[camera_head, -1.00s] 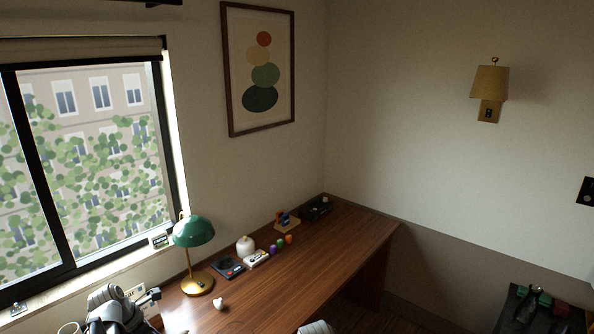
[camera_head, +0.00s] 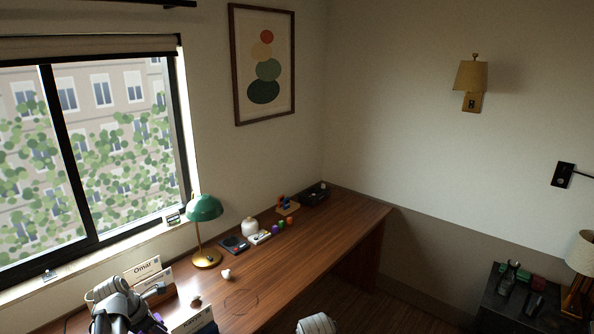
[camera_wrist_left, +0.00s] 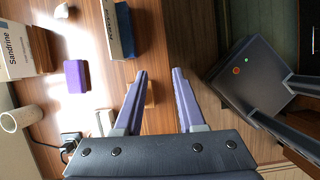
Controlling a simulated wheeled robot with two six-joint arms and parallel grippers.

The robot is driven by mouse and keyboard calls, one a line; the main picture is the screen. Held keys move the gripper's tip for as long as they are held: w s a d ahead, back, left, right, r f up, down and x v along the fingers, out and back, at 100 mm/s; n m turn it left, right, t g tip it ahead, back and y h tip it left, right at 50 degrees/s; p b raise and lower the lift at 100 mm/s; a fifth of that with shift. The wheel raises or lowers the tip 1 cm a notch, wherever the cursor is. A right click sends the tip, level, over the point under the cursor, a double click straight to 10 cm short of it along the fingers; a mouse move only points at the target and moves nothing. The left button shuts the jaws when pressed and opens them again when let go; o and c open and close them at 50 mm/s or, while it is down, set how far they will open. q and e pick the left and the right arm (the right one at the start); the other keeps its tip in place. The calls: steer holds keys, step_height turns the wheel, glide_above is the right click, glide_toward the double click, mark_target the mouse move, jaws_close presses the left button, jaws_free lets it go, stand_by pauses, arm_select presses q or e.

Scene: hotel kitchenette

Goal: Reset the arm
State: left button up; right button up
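My left arm (camera_head: 122,308) shows at the lower left of the head view, over the near end of the wooden desk (camera_head: 335,232). I cannot make out its fingertips there. In the left wrist view my left gripper (camera_wrist_left: 161,75) is open, with two purple fingers apart and nothing held between them. A grey rounded part of my right arm (camera_head: 316,325) shows at the bottom edge of the head view. My right gripper is out of view.
A green lamp (camera_head: 205,208), name cards (camera_head: 142,270) and small white item (camera_head: 226,274) stand near my left arm. The left wrist view shows a purple block (camera_wrist_left: 76,76) and white mug (camera_wrist_left: 20,118). A dark cabinet (camera_head: 500,305) stands at right. The desk's middle is mostly clear.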

arm_select(q)
steer(key=s+d+f+m+g+y+b, duration=0.1)
steer(key=s+d+f+m+b, duration=0.2)
steer(key=d+m, duration=0.7)
steer(key=s+d+f+m+g+y+b, duration=0.1)
steer(key=s+d+f+m+b, duration=0.2)
steer(key=s+d+m, duration=0.3)
steer(key=s+d+f+m+g+y+b, duration=0.1)
steer(key=s+d+f+m, duration=0.4)
steer(key=d+m, duration=0.9)
steer(key=m+y+b, duration=0.1)
steer(key=b, duration=0.1)
steer(key=shift+s+d+f+g+b, duration=0.2)
steer(key=shift+d+f+g+b, duration=0.1)
steer(key=shift+d+f, duration=0.1)
arm_select(e)
step_height(320, 180, down, 10)
steer(key=shift+w, duration=0.35)
